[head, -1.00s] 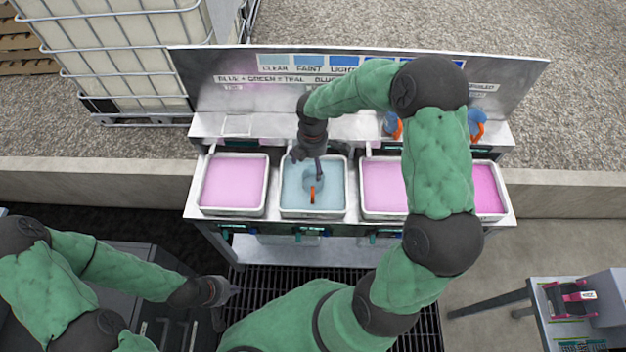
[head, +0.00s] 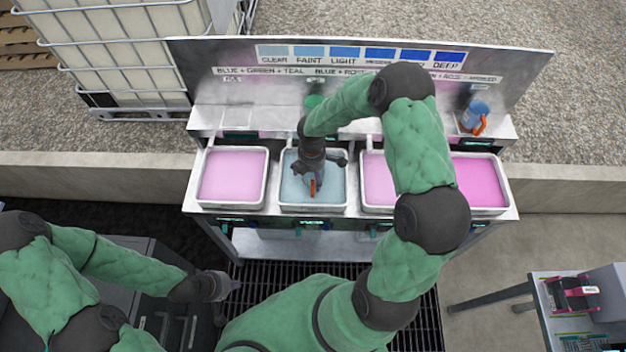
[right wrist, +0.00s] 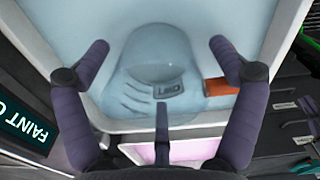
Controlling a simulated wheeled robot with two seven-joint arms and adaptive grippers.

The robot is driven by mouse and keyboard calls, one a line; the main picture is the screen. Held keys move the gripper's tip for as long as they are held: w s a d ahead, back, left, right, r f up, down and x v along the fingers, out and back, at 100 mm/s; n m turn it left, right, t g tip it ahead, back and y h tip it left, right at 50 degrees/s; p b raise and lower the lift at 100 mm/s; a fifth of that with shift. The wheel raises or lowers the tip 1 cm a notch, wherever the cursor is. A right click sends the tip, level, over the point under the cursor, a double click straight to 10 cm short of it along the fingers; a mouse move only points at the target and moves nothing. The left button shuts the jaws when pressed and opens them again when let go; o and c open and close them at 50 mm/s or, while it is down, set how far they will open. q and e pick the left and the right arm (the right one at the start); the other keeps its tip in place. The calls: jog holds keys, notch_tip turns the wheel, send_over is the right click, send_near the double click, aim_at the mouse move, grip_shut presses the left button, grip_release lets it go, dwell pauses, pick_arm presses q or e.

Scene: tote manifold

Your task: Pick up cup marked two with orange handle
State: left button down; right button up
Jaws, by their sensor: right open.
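The cup marked two (right wrist: 165,75) sits in the tote of pale blue liquid (head: 338,203); it looks clear and bluish, with its label upside down in the right wrist view. Its orange handle (right wrist: 221,87) points right there and shows as a small orange strip (head: 313,187) in the head view. My right gripper (right wrist: 160,48) is open, with one finger on each side of the cup; I cannot tell if they touch it. In the head view my right gripper (head: 322,168) hides much of the cup. My left gripper (head: 226,287) is low at left, away from the totes; its jaws are unclear.
Pink totes stand left (head: 232,178) and right (head: 480,183) of the blue one. A blue cup with an orange handle (head: 476,115) stands on the back shelf at right. A sign panel (head: 225,55) rises behind.

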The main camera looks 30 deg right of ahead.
jog(key=shift+f, duration=0.25)
jog(key=shift+r, duration=0.1)
jog(key=c, duration=1.3)
